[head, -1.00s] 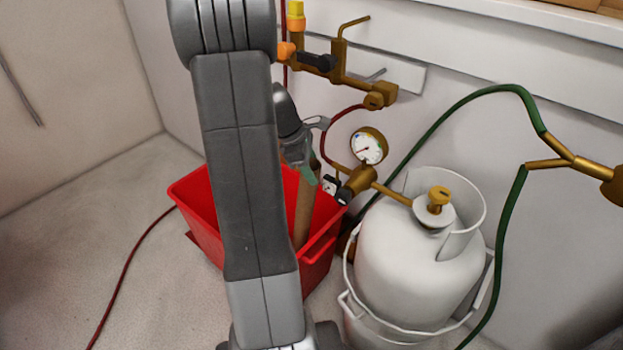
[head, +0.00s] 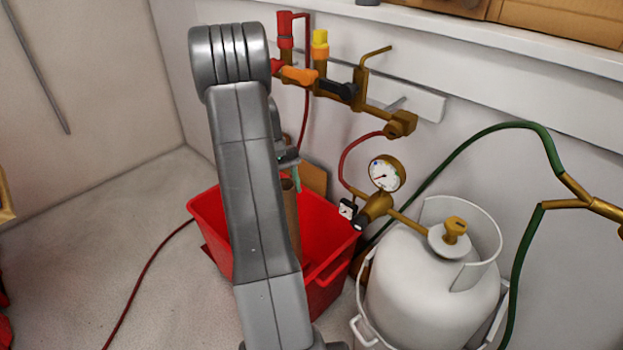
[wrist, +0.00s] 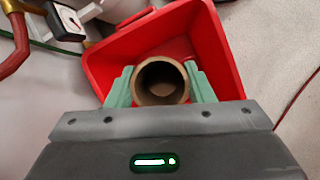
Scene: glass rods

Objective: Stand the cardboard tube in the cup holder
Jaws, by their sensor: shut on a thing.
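The cardboard tube (head: 293,222) stands nearly upright in the head view, partly hidden behind my arm, with its lower part inside the red bin. In the wrist view I look into the tube's open round end (wrist: 161,83). My gripper (wrist: 161,85) has its green fingers on either side of the tube, shut on it. In the head view my gripper (head: 290,170) is mostly hidden by my arm, at the tube's upper end. Whether the tube's lower end touches the bin floor is hidden. I see no cup holder in either view.
The red bin (head: 330,252) stands on the pale floor around the tube. A white gas cylinder (head: 430,290) with a gauge (head: 386,174) is close on its right. A brown panel (head: 314,180) shows behind the bin. A red hose (head: 150,262) lies on the floor to the left.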

